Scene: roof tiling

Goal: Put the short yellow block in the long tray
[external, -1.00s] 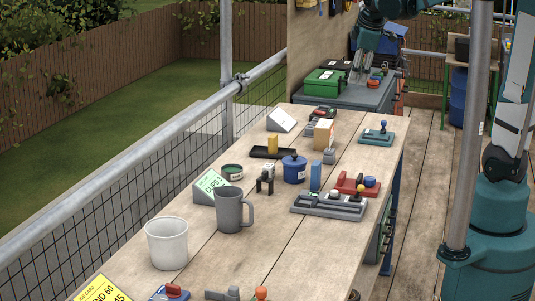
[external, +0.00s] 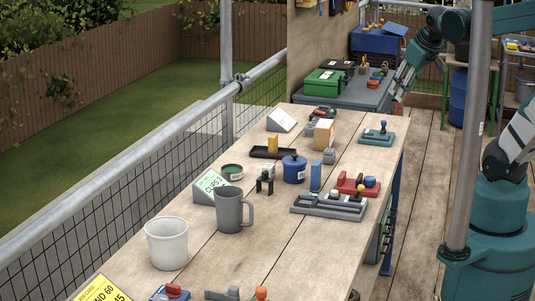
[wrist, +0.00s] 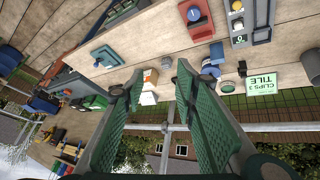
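A short yellow block (external: 272,143) stands upright at a low, long black tray (external: 257,153) on the workbench; I cannot tell whether it rests inside or just behind it. A long grey tray (external: 310,209) with several parts in it lies nearer, on the bench's right side; it shows partly at the top of the wrist view (wrist: 238,38). My gripper (external: 398,92) is in the air past the bench's far right corner, well away from block and trays. In the wrist view my gripper (wrist: 158,78) has its fingers spread and nothing between them. The yellow block is not clear there.
A blue pot (external: 294,170), blue upright block (external: 316,176), cardboard-coloured box (external: 323,133) and teal fixture (external: 377,136) stand around the trays. A grey mug (external: 229,212) and white bucket (external: 167,245) are nearer. A scaffold pole (external: 468,130) rises right of the bench.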

